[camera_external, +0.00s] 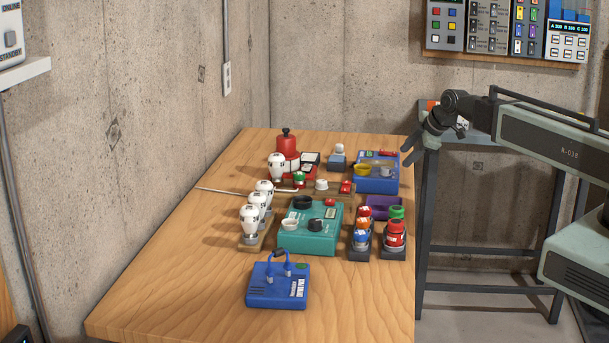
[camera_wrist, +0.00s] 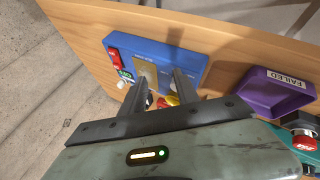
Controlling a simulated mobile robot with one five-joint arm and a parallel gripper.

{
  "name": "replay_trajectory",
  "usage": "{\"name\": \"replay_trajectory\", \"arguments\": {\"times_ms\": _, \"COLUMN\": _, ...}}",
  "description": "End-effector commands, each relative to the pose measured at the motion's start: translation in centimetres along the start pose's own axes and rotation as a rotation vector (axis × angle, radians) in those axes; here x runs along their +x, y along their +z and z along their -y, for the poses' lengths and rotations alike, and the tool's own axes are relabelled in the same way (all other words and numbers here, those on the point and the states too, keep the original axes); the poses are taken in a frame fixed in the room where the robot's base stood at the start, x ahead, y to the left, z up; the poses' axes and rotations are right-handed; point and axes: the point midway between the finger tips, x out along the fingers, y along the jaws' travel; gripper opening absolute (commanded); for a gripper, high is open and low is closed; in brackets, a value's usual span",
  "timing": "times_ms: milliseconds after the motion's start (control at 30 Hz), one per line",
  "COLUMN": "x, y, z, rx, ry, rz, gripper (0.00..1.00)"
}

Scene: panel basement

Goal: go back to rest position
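My gripper (camera_external: 407,157) is raised at the right edge of the wooden table (camera_external: 160,290), beside the blue box with a yellow part on top (camera_external: 377,183). In the wrist view the two fingers of my gripper (camera_wrist: 161,80) are apart with nothing held between them. The blue box (camera_wrist: 200,58) lies beyond and below the fingers. The fingers hide part of its top, where small red and yellow things show.
A purple tray labelled FAILED (camera_wrist: 272,92) is beside the blue box. A teal box (camera_external: 310,240), white bulbs (camera_external: 251,222), a red device (camera_external: 287,145) and a blue handled box (camera_external: 278,287) crowd the table. The table's front left is clear. A metal stand (camera_external: 480,213) is right.

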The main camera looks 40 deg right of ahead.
Motion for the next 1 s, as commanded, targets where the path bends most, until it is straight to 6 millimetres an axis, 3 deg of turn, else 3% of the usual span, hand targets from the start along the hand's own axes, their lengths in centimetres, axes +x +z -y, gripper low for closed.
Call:
{"name": "replay_trajectory", "arguments": {"times_ms": 33, "x": -0.7, "y": 2.5, "z": -2.2, "rx": 0.000, "ry": 0.038, "rz": 0.052, "gripper": 0.37}}
{"name": "replay_trajectory", "arguments": {"times_ms": 100, "x": -1.5, "y": 6.1, "z": -4.6, "rx": -0.003, "ry": 0.089, "rz": 0.125, "gripper": 0.37}}
{"name": "replay_trajectory", "arguments": {"times_ms": 200, "x": -2.8, "y": 10.8, "z": -7.3, "rx": 0.003, "ry": 0.148, "rz": 0.224, "gripper": 0.37}}
{"name": "replay_trajectory", "arguments": {"times_ms": 300, "x": -4.2, "y": 15.7, "z": -8.6, "rx": 0.060, "ry": 0.187, "rz": 0.328, "gripper": 0.37}}
{"name": "replay_trajectory", "arguments": {"times_ms": 333, "x": -4.3, "y": 17.1, "z": -7.8, "rx": 0.116, "ry": 0.183, "rz": 0.364, "gripper": 0.37}}
{"name": "replay_trajectory", "arguments": {"times_ms": 400, "x": -3.3, "y": 17.2, "z": -3.8, "rx": 0.271, "ry": 0.131, "rz": 0.393, "gripper": 0.37}}
{"name": "replay_trajectory", "arguments": {"times_ms": 633, "x": -1.3, "y": 12.4, "z": 9.3, "rx": 0.685, "ry": -0.095, "rz": 0.456, "gripper": 0.37}}
{"name": "replay_trajectory", "arguments": {"times_ms": 800, "x": -1.8, "y": 8.7, "z": 18.8, "rx": 0.929, "ry": -0.262, "rz": 0.564, "gripper": 0.37}}
{"name": "replay_trajectory", "arguments": {"times_ms": 900, "x": -2.5, "y": 7.4, "z": 21.9, "rx": 1.010, "ry": -0.316, "rz": 0.621, "gripper": 0.37}}
{"name": "replay_trajectory", "arguments": {"times_ms": 1000, "x": -3.0, "y": 6.9, "z": 23.0, "rx": 1.042, "ry": -0.336, "rz": 0.648, "gripper": 0.37}}
